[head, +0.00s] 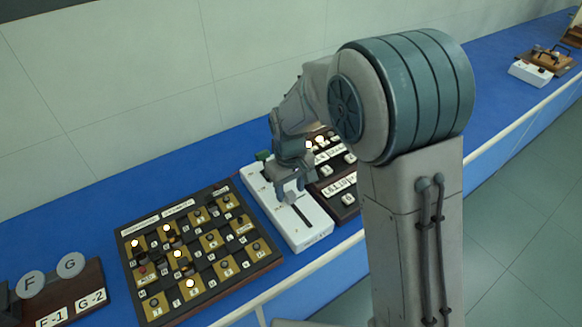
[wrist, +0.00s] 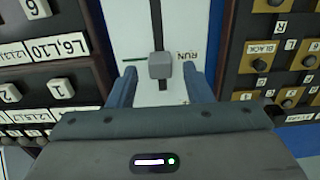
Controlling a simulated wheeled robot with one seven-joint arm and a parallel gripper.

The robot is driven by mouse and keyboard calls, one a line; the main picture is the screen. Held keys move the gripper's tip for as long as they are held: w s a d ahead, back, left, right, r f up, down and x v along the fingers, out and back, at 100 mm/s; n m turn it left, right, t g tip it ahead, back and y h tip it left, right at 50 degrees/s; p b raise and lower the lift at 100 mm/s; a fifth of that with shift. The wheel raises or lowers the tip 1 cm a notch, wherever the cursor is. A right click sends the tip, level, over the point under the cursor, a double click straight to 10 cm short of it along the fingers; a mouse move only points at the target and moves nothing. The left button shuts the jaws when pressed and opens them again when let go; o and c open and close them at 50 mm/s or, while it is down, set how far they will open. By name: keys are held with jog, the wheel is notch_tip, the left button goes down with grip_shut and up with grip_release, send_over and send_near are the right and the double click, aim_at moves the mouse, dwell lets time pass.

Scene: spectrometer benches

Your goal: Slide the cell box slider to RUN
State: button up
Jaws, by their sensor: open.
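The cell box (head: 302,225) is a white box with a dark slot, on the blue bench; it also shows in the wrist view (wrist: 128,30). My gripper (wrist: 163,78) is open above the box, with one blue-grey finger on each side of the knob. I cannot tell whether the fingers touch it. In the head view my gripper (head: 288,190) hides the knob and part of the slot.
A checkered board (head: 262,262) with gold squares and small knobs stands left of the box. A dark panel (head: 326,203) with white labelled buttons stands close on its right. A panel with round F and G discs (head: 70,265) is at the far left. The front bench edge is near.

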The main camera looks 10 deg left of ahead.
aim_at(291, 194)
notch_tip(291, 194, up, 12)
jog(key=shift+f+b, duration=0.25)
jog(key=shift+b, duration=0.15)
jog(key=shift+d, duration=0.1)
jog(key=s+d+r+m+t, duration=0.1)
jog(key=s+d+m, duration=0.3)
jog(key=s+d, duration=0.4)
jog(key=s+d+m+t, duration=0.2)
jog(key=s+d+m, duration=0.2)
jog(key=s+d, duration=0.5)
jog(key=d, duration=0.4)
jog(key=shift+d+r, duration=0.15)
jog(key=shift+r, duration=0.25)
